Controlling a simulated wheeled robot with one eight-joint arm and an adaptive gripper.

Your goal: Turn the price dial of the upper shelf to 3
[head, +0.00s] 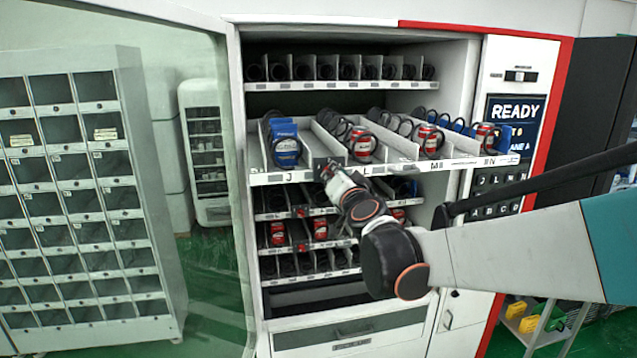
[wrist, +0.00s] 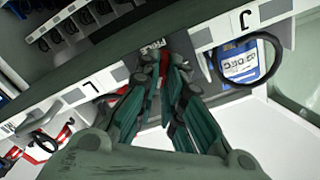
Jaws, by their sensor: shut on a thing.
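The pulled-out shelf (head: 400,166) of the vending machine carries a white front strip with lane letters, among them J and L. My gripper (head: 325,169) is at this strip between J and L. In the wrist view my gripper (wrist: 163,62) has its two fingers close together, shut on the price dial at the strip's lower side. A dark price unit with white lettering (wrist: 152,45) shows just beyond the fingertips. The fingers hide most of the dial, and its number cannot be read.
A blue pack (head: 285,143) stands in lane J, close beside my gripper; red cans (head: 362,143) stand in other lanes. A top shelf (head: 340,86) is above, and lower shelves (head: 310,275) are below. The open glass door (head: 215,200) is at the left.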

